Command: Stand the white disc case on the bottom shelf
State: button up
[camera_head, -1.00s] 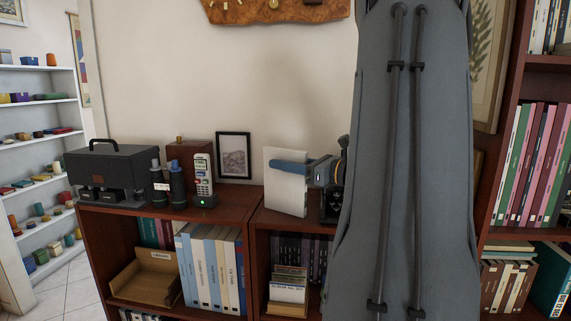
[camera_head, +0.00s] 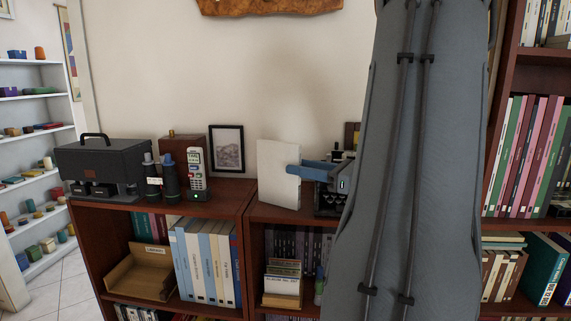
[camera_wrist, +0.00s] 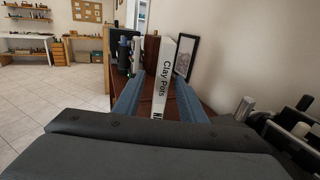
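The white disc case (camera_head: 278,176) stands upright on top of the low brown cabinet (camera_head: 262,211). In the wrist view its white spine (camera_wrist: 161,80) faces me and reads "Clay Pots". My gripper (camera_head: 297,170) is at the case's right edge, with a blue finger overlapping that edge. In the wrist view one blue finger lies on each side of the case, with a visible gap on the left, so my gripper (camera_wrist: 159,82) looks open around it. The open shelf below holds dark spines and a small card box (camera_head: 283,287).
To the left stand a phone handset (camera_head: 196,173), dark bottles, a black machine (camera_head: 101,165) and a framed picture (camera_head: 227,148). Binders (camera_head: 208,262) and a tan tray (camera_head: 142,272) fill the left shelf.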

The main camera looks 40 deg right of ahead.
aim_at(279, 175)
jog(key=p+x, duration=0.5)
jog(key=x, duration=0.3)
jog(key=shift+d+f, duration=0.25)
jog(key=shift+f, duration=0.2)
grip_shut()
jog(key=shift+r, duration=0.2)
